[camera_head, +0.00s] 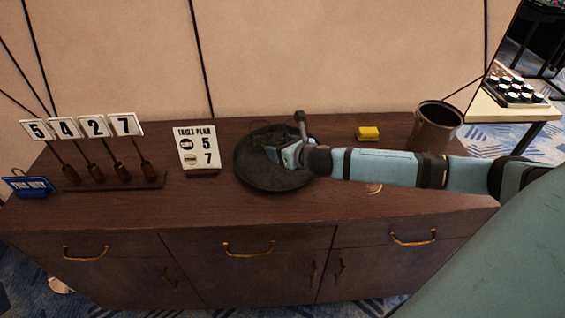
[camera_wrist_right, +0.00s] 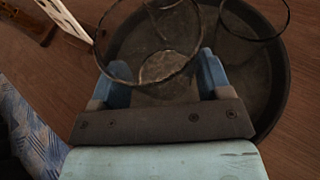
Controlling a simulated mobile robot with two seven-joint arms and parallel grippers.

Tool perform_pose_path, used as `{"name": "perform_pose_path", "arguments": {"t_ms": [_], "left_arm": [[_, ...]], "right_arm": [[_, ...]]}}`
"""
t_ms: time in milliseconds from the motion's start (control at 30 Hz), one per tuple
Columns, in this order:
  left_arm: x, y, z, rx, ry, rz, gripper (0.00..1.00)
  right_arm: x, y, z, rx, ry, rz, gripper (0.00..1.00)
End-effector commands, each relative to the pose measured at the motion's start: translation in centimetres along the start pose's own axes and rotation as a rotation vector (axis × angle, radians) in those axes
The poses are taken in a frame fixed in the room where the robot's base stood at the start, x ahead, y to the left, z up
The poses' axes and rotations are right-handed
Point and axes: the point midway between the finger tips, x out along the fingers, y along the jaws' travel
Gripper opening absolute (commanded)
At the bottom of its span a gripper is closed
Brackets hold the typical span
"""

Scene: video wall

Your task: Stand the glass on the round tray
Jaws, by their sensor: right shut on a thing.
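The round tray (camera_head: 262,177) is dark and lies on the wooden cabinet top; it also shows in the right wrist view (camera_wrist_right: 268,100). My right gripper (camera_head: 279,153) is over the tray, shut on a clear glass. In the right wrist view the held glass (camera_wrist_right: 150,70) is between the blue fingers (camera_wrist_right: 160,85), its rim towards the camera. I cannot tell whether its base touches the tray. A second clear glass (camera_wrist_right: 255,35) is at the tray's far side in that view. The glasses show only faintly in the head view. My left gripper is not in view.
A table-plan sign (camera_head: 197,148) stands left of the tray, with number cards on a wooden rack (camera_head: 115,182) and a blue sign (camera_head: 28,186) further left. A yellow sponge (camera_head: 368,133) and a dark bucket (camera_head: 436,125) are to the right.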

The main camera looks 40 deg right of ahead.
Motion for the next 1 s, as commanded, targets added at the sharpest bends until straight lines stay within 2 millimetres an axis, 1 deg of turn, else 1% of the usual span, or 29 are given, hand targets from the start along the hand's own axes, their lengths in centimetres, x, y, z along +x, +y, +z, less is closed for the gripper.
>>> {"name": "perform_pose_path", "arguments": {"t_ms": [33,267,433,500,767,867,900,967,1000], "left_arm": [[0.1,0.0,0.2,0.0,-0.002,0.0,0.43],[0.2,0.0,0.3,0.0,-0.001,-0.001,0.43],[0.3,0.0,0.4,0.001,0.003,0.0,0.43],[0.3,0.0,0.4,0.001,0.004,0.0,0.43],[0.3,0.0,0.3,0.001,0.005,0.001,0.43],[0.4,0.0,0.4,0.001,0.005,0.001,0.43],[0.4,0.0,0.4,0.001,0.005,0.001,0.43],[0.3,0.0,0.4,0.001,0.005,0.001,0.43],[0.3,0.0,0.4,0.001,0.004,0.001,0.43]], "right_arm": [[0.3,-0.1,-0.7,0.001,0.0,-0.001,0.37],[0.9,-0.1,-2.1,0.0,-0.001,0.0,0.37],[1.9,-0.2,-4.6,0.002,0.0,-0.001,0.37],[2.2,-0.2,-5.2,0.002,-0.001,-0.001,0.37],[2.2,-0.3,-5.2,-0.001,-0.002,0.0,0.37],[2.4,-0.3,-5.5,0.0,-0.002,0.0,0.37],[2.4,-0.3,-5.7,0.0,-0.001,-0.001,0.73],[2.4,-0.3,-5.6,0.0,-0.001,-0.001,0.87],[2.4,-0.3,-5.6,0.0,-0.001,-0.001,0.96]]}}
